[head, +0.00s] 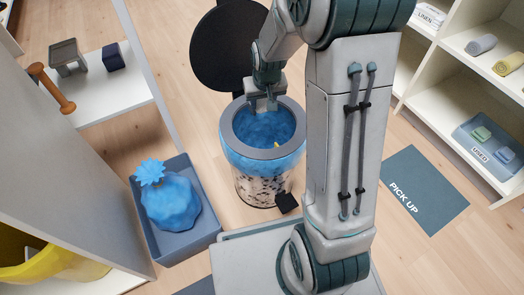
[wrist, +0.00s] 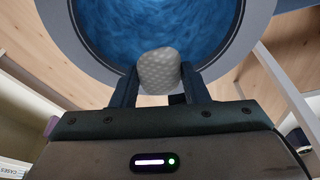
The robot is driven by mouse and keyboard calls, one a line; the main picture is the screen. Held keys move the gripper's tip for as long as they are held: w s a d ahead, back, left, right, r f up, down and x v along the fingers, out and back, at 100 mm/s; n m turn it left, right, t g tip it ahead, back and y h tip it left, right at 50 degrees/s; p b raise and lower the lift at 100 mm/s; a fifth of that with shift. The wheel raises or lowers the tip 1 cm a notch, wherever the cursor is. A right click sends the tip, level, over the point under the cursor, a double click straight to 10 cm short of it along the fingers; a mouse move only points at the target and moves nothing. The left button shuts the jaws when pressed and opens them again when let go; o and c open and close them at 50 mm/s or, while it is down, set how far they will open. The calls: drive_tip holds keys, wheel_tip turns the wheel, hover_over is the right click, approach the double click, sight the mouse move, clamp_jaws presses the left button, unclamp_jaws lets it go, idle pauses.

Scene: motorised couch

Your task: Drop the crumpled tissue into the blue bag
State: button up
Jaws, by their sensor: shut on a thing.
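A whitish, dimpled crumpled tissue (wrist: 159,70) is between the two fingers of my gripper (wrist: 159,88) in the wrist view. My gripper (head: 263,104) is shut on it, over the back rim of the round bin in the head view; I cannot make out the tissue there. The open blue bag (head: 254,128) lines the bin and folds over its outside below the grey rim (head: 290,145). In the wrist view the blue bag (wrist: 160,25) lies open beyond the tissue. A small yellow thing (head: 277,145) shows inside the bag.
The bin's black round lid (head: 225,45) stands open behind it. A tied blue bag (head: 172,203) sits in a grey-blue tray (head: 148,232) at left. White shelves (head: 440,85) stand at right, near a dark "PICK UP" mat (head: 412,190). Wood floor is clear between.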

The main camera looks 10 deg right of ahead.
drive_tip(key=shift+f, duration=0.55)
drive_tip(key=shift+s+r, duration=0.1)
drive_tip(key=shift+r, duration=0.05)
